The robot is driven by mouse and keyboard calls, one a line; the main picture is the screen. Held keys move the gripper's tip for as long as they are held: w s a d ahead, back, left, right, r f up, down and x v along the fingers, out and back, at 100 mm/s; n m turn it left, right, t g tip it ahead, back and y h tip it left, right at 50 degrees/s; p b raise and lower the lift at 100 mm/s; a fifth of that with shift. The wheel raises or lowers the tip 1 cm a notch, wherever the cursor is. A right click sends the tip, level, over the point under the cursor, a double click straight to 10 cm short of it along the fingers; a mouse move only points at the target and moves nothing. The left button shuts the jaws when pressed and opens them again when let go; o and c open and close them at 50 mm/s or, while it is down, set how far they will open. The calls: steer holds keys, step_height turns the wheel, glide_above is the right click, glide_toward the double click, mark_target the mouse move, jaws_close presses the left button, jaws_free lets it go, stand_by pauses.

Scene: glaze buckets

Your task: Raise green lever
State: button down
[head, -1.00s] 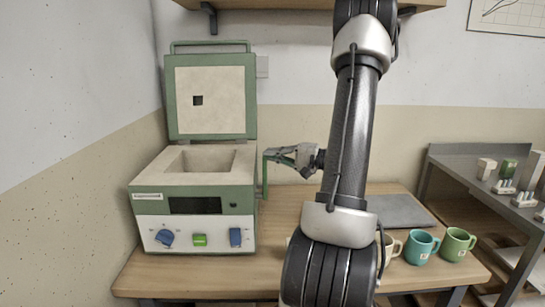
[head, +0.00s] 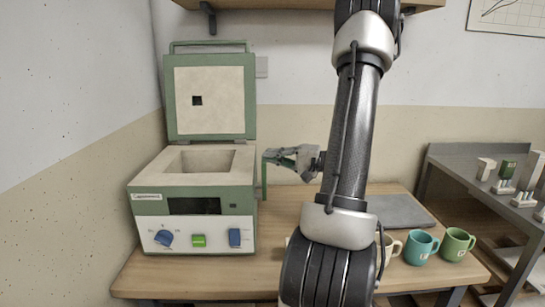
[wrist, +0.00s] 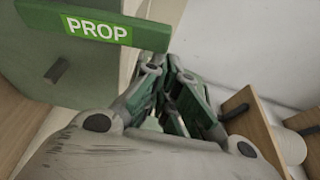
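The green lever (head: 265,176) is on the right side of a green and white kiln (head: 146,207). In the head view it is a thin upright bar, its top partly hidden by my gripper. In the wrist view a green bar labelled PROP (wrist: 95,28) crosses the upper left, close to my fingers; I take it as part of the lever. My gripper (head: 272,155) is right beside the lever's top. In the wrist view my gripper (wrist: 170,112) has its fingers drawn together, with nothing clearly held between them. Whether they touch the lever cannot be told.
The kiln's lid (head: 210,95) stands open. Its front has a blue knob (head: 163,238), a green button (head: 199,241) and a blue switch (head: 235,238). Mugs, including a teal mug (head: 421,247) and a green mug (head: 457,244), stand at the table's right. A grey shelf (head: 470,165) is farther right.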

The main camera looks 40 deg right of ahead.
steer(key=v, duration=1.2)
stand_by(0.3)
steer(key=s+a+f+m+g+h, duration=0.1)
steer(key=s+a+f+g+h, duration=0.1)
steer(key=s+a+f+g, duration=0.35)
steer(key=s+a+f+g+h, duration=0.1)
steer(key=s+a+f+g, duration=0.15)
steer(key=s+g, duration=0.45)
steer(key=w+a+r+n+t+h, duration=0.1)
steer(key=w+a+r+n+h, duration=0.1)
steer(key=a+r+n, duration=0.3)
steer(key=w+a+r+n+t+h, duration=0.1)
steer(key=w+a+r+n+h, duration=0.1)
steer(key=a+r+n+h, duration=0.3)
steer(key=shift+w+a+r+n, duration=0.2)
steer(key=shift+w+r+n, duration=0.15)
steer(key=shift+r+n, duration=0.85)
